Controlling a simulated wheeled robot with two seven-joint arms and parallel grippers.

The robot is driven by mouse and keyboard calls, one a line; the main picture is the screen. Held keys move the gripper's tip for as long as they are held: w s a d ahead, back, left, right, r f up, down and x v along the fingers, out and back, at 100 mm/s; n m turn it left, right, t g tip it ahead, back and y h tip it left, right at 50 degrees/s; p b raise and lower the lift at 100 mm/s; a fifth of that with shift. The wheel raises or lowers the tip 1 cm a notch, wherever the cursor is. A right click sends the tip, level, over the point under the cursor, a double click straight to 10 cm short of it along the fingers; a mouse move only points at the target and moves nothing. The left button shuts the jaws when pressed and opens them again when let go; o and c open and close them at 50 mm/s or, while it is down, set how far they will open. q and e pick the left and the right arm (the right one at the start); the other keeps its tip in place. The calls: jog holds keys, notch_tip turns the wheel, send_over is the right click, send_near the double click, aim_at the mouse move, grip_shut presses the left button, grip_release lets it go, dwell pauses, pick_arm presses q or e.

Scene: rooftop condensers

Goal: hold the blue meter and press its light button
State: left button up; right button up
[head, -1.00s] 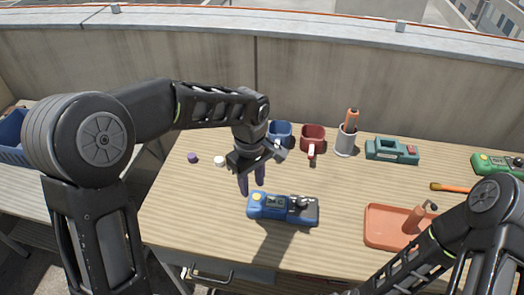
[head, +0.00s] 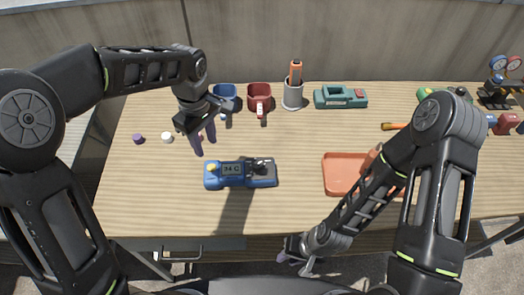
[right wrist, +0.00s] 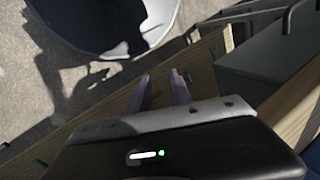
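Which control is the light button I cannot tell. My left gripper (head: 205,144) points down above and behind the meter's left end, fingers apart, empty and not touching it. My right gripper (head: 287,256) is low in front of the table's front edge, well away from the meter. In the right wrist view its two fingers (right wrist: 160,92) are apart with nothing between them.
Behind stand a blue mug (head: 225,97), a red mug (head: 259,98), a grey holder (head: 293,96) with an orange-handled tool and a teal device (head: 340,97). An orange tray (head: 343,175) lies right of the meter, partly behind my right arm. Small caps (head: 138,139) lie at left.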

jog(key=shift+o, duration=0.6)
jog(key=shift+d+r+m, duration=0.15)
jog(key=shift+d+m, duration=0.15)
jog(key=shift+m, duration=0.2)
jog(key=o, duration=0.5)
jog(key=r+m, duration=0.1)
jog(key=s+r+m+g+y, duration=0.1)
jog(key=m, duration=0.1)
jog(key=r+m+g, duration=0.1)
jog(key=r+m, duration=0.1)
jog(key=shift+s+d+y, duration=0.3)
jog(key=shift+s+y, duration=0.1)
jog(key=w+a+r+m+t+y, duration=0.1)
jog(key=w+r+m+y, duration=0.15)
jog(key=r, duration=0.25)
jog(key=w+a+r+m+y, duration=0.1)
jog(key=r+m+y, duration=0.1)
jog(key=r+m, duration=0.2)
jog(key=w+r+m+t+y, duration=0.1)
jog(key=w+r+m+t, duration=0.2)
jog(key=w, duration=0.2)
jog(key=w+a+r+m+t+y, duration=0.1)
jog(key=w+r+m+t+y, duration=0.1)
jog(key=w, duration=0.4)
jog(key=w+r+m+t+y, duration=0.2)
jog(key=w+r+m+t, duration=0.2)
jog(key=w+r+m, duration=0.1)
jog(key=shift+w+a+r+t, duration=0.15)
jog(key=shift+a+r+t, duration=0.2)
jog(key=shift+r, duration=0.25)
